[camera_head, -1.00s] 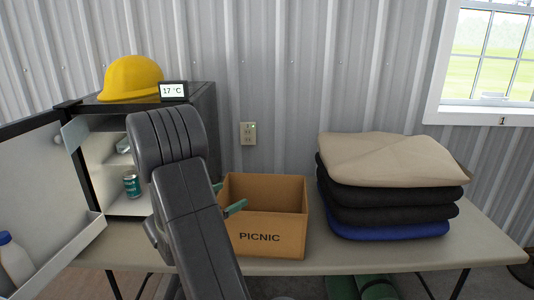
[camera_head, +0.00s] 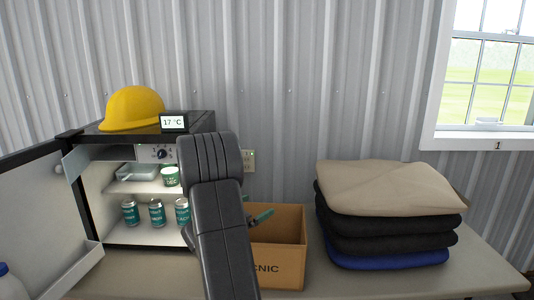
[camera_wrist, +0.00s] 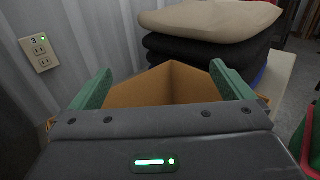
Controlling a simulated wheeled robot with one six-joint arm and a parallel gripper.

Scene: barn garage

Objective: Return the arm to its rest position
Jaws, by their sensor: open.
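My gripper (camera_wrist: 160,85) is open, with its two green fingers apart and nothing between them in the wrist view. It is over or close to the cardboard box (camera_head: 278,262) marked PICNIC, whose inside (camera_wrist: 165,88) shows between the fingers. One green fingertip shows in the head view beside my dark arm, at the box's rim. My arm stands in front of the fridge's right side and hides the left part of the box. I cannot see the bottom of the box.
The open mini fridge (camera_head: 150,247) holds several green cans and a cup (camera_head: 170,177). A yellow hard hat (camera_head: 132,108) and a temperature display (camera_head: 173,122) are on top. Folded blankets (camera_head: 390,188) are stacked right of the box. A wall outlet (camera_wrist: 40,53) is behind.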

